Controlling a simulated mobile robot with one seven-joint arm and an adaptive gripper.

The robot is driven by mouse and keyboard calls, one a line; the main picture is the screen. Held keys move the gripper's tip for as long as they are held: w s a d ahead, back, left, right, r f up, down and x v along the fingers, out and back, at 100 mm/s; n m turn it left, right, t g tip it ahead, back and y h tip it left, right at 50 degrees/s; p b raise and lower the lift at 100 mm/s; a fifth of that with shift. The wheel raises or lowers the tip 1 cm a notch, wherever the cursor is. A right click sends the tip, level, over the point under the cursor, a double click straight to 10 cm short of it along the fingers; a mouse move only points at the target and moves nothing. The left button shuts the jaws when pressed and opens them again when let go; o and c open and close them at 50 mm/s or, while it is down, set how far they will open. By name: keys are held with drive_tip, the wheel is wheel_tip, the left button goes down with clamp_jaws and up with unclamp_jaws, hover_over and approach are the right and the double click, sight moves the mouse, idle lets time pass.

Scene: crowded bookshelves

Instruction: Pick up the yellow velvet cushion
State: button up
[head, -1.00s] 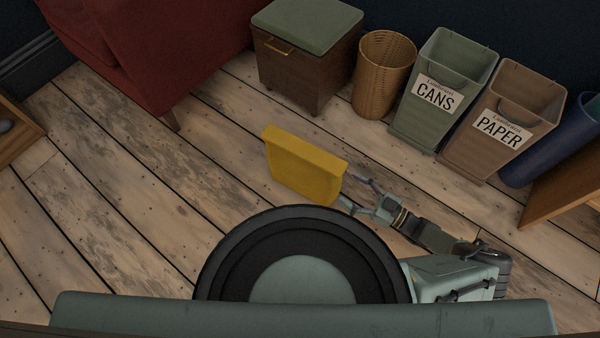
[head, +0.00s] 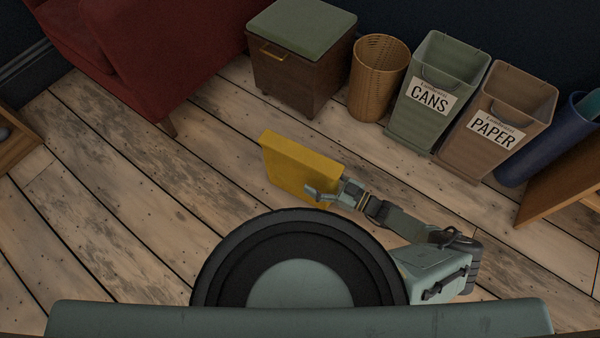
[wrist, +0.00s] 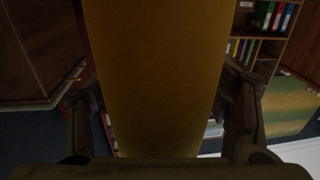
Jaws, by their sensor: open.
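The yellow velvet cushion (head: 292,162) stands on edge over the wooden floor, in the middle of the head view. I cannot tell whether it touches the floor. My gripper (head: 326,190) is at the cushion's right end. One finger shows in front of its near face; the other is hidden behind the cushion. In the wrist view the cushion (wrist: 155,75) fills the middle as a broad yellow band. My gripper (wrist: 163,95) is open there, with one finger on each side of the cushion. Contact is too dark to tell.
Behind stand a dark storage box (head: 298,75) with a green lid, a wicker basket (head: 377,80), a green CANS bin (head: 425,112) and a brown PAPER bin (head: 487,137). A red sofa (head: 160,50) is at the back left. The floor left of the cushion is clear.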

drive_tip(key=shift+c, duration=0.2)
drive_tip(key=c, duration=1.3)
drive_tip(key=shift+r, duration=0.15)
